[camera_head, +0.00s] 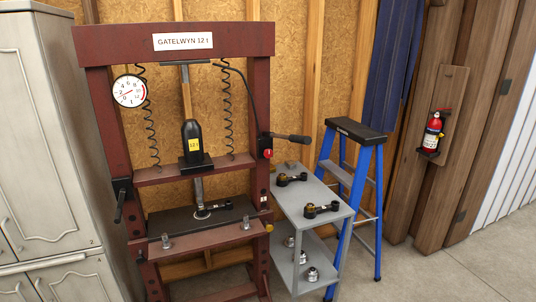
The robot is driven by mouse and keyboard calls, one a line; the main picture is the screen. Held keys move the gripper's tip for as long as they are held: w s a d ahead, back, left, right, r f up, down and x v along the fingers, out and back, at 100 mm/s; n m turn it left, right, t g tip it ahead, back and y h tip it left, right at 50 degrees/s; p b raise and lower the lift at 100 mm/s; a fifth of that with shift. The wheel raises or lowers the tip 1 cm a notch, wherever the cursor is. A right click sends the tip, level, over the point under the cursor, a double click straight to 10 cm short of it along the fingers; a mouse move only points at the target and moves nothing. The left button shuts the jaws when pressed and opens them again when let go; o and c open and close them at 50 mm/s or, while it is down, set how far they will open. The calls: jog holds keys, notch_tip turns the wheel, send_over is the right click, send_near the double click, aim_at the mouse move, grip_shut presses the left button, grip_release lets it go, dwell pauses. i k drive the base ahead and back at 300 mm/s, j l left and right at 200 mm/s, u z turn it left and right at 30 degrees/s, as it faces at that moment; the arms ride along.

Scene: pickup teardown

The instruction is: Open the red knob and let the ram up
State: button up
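A dark red shop press (260,95) with a "GATELWYN 12 t" sign stands against the wall. The red knob (268,153) is on its right upright, just below a black pump lever (291,137); whether it is open or closed is too small to tell. A black bottle jack (191,139) sits on the upper crossbeam. The ram (198,189) is a grey rod that reaches down from that beam to a dark part (214,206) on the black bed plate; it appears to touch the part. A round gauge (129,91) hangs at the upper left. My gripper is not in view.
A grey two-shelf cart (318,190) carrying rods and small metal parts stands close to the press's right. A blue stepladder (372,205) is behind it, a cream cabinet (55,130) at left. Concrete floor (450,270) at lower right is clear.

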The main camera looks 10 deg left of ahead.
aim_at(268, 153)
jog(key=i+j, duration=0.9)
jog(key=i, duration=0.15)
